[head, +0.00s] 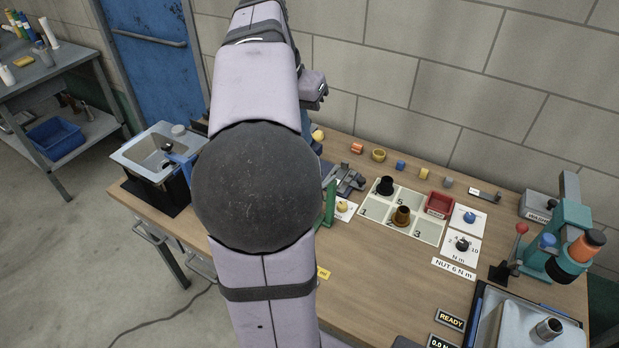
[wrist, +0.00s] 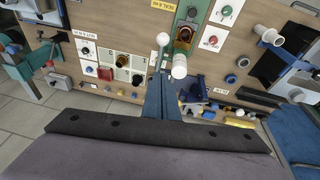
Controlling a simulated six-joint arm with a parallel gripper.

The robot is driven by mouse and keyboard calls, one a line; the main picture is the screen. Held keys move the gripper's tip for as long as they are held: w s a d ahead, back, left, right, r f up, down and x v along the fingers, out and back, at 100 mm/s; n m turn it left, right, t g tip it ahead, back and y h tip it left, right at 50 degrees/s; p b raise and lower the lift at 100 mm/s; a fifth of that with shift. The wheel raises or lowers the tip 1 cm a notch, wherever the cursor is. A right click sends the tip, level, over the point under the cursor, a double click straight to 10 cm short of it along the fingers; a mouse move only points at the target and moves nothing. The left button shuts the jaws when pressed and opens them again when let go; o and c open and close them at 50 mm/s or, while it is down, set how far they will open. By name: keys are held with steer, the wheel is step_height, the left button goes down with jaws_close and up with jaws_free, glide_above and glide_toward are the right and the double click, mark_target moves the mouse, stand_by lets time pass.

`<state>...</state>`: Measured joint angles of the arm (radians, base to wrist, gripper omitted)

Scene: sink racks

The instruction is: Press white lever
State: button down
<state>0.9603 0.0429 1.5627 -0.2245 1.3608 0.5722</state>
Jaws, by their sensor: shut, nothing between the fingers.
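In the wrist view a white ball knob on a thin stem (wrist: 163,39), which looks like the white lever, stands beside a green fixture (wrist: 186,30) with a dark opening. A white cylinder (wrist: 179,66) is just to the right of the knob and nearer the camera. My gripper (wrist: 163,80) is shut and empty, with its blue-grey fingers pointing toward the knob's stem. I cannot tell whether the fingertips touch it. In the head view my arm hides the lever and the gripper; only an edge of the green fixture (head: 329,203) shows.
A numbered tray (head: 431,231) holds black and brass parts and a red bin (head: 439,204). A red-knobbed lever (head: 521,229) stands by a teal machine (head: 571,231) at the right. A sink (head: 152,153) is at the left. Small rings and parts line the back of the table.

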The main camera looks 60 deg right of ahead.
steer(key=shift+f, duration=0.15)
steer(key=p+x, duration=0.1)
steer(key=x, duration=0.3)
steer(key=a+p+x, duration=0.1)
steer(key=x, duration=0.2)
steer(key=a+p+x, duration=0.1)
steer(key=x, duration=0.3)
steer(key=shift+s+d+f, duration=0.15)
steer(key=shift+f, duration=0.4)
steer(key=shift+a+f+p, duration=0.2)
steer(key=shift+f+p, duration=0.2)
steer(key=shift+f, duration=0.15)
steer(key=shift+a+f, duration=0.1)
